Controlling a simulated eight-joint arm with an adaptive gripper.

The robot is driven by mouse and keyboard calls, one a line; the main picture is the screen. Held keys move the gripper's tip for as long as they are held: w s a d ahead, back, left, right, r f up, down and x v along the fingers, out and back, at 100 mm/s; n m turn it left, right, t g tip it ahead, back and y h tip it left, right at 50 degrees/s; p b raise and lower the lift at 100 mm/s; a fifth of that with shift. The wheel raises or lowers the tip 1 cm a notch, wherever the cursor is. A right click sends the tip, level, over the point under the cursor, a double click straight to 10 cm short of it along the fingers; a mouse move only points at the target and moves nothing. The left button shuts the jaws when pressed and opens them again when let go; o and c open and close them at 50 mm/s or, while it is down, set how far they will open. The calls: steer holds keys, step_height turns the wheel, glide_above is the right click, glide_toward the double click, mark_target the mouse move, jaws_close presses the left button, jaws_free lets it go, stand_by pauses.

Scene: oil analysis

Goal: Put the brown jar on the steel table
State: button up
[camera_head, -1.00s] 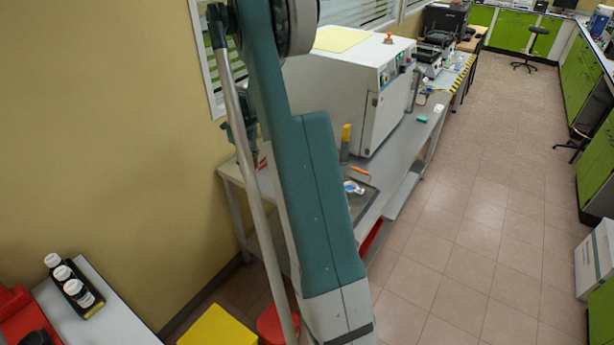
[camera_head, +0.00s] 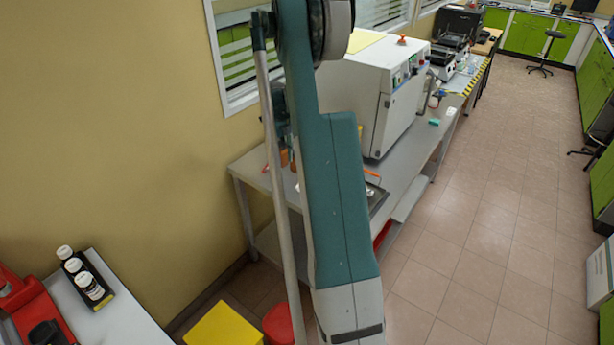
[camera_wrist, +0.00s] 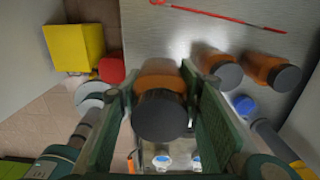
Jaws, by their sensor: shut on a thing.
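My gripper (camera_wrist: 156,84) is shut on a brown jar (camera_wrist: 158,74) with a black lid, its fingers on both sides of it. In the wrist view the jar overlaps the grey top of the steel table (camera_wrist: 190,24); I cannot tell whether it touches the top. Two similar brown jars, one in the middle (camera_wrist: 209,58) and one further right (camera_wrist: 260,64), are on the table, apart from the held one. In the head view the steel table (camera_head: 408,158) stands along the wall. There my arm hides part of the table, and the held jar is not clear.
A red rod (camera_wrist: 215,17) lies on the table. A large white machine (camera_head: 385,95) stands on it. A yellow box (camera_head: 225,325) and a red bin (camera_head: 277,325) are on the floor by its near end. Black-and-white bottles (camera_head: 88,285) stand on a separate table at lower left.

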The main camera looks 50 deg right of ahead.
glide_above(282, 182)
steer(key=shift+d+f, duration=0.2)
steer(key=shift+f, duration=2.85)
steer(key=shift+f, duration=1.85)
steer(key=shift+f+b, duration=0.2)
steer(key=shift+b, duration=0.15)
steer(key=o, duration=0.9)
steer(key=shift+o, duration=0.2)
steer(key=shift+r, duration=0.15)
step_height(282, 182, up, 12)
steer(key=shift+r+p, duration=0.1)
steer(key=shift+p, duration=0.35)
